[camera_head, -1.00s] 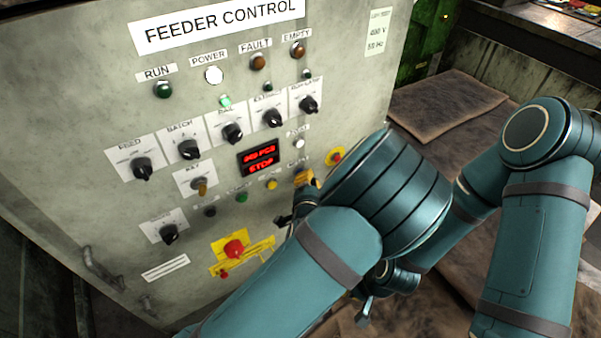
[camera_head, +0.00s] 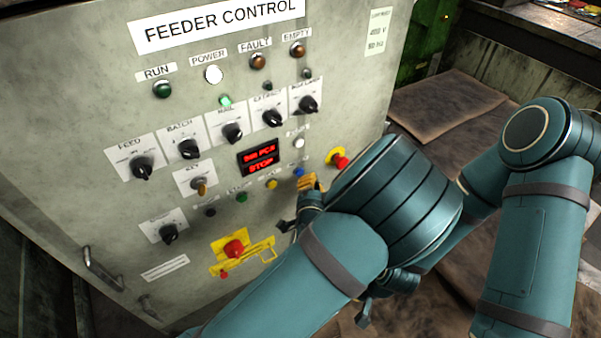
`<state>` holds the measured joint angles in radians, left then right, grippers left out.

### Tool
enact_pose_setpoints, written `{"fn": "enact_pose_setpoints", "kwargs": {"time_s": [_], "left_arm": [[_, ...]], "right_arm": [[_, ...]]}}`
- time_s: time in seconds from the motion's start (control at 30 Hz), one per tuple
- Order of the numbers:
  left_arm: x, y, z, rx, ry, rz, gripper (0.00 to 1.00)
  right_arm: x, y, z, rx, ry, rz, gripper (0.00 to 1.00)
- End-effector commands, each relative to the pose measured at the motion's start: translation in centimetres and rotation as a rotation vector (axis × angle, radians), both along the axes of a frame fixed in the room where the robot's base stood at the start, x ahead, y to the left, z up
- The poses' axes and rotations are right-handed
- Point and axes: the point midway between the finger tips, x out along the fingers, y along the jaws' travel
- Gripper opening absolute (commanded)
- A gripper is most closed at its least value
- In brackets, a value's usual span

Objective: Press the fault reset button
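The grey feeder control panel (camera_head: 75,130) fills the left half. The small labels are too blurred to read, so I cannot tell which is the fault reset. My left gripper (camera_head: 305,198) is just below and right of the blue button, its yellowish tip close to it. My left arm partly hides it, and its opening is unclear. My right gripper (camera_head: 366,308) shows partly, low and behind my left arm.
A red emergency stop (camera_head: 337,158) on a yellow base sits right of the blue button, close to my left wrist. A red switch (camera_head: 234,248) on a yellow plate is lower left. Several black knobs fill the panel's middle. The display (camera_head: 261,160) reads STOP.

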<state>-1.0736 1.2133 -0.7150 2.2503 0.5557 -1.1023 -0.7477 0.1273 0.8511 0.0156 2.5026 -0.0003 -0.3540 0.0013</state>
Motion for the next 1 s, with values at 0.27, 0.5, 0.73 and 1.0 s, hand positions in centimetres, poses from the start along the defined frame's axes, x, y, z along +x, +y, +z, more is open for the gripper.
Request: {"fn": "enact_pose_setpoints", "kwargs": {"time_s": [0.27, 0.5, 0.73, 1.0], "left_arm": [[-0.1, -0.1, 0.0, 0.0, 0.0, -0.001, 0.0], [-1.6, -1.3, 0.0, 0.0, 0.001, -0.004, 0.0], [-3.3, -2.5, 0.0, -0.001, 0.001, -0.003, 0.0], [-4.1, -3.0, 0.0, 0.0, 0.001, 0.0, 0.0]], "right_arm": [[0.0, 0.0, 0.0, 0.0, 0.0, 0.0, 0.0], [0.0, 0.0, 0.0, 0.0, 0.0, 0.0, 0.0], [0.0, 0.0, 0.0, 0.0, 0.0, 0.0, 0.0], [0.0, 0.0, 0.0, 0.0, 0.0, 0.0, 0.0]]}}
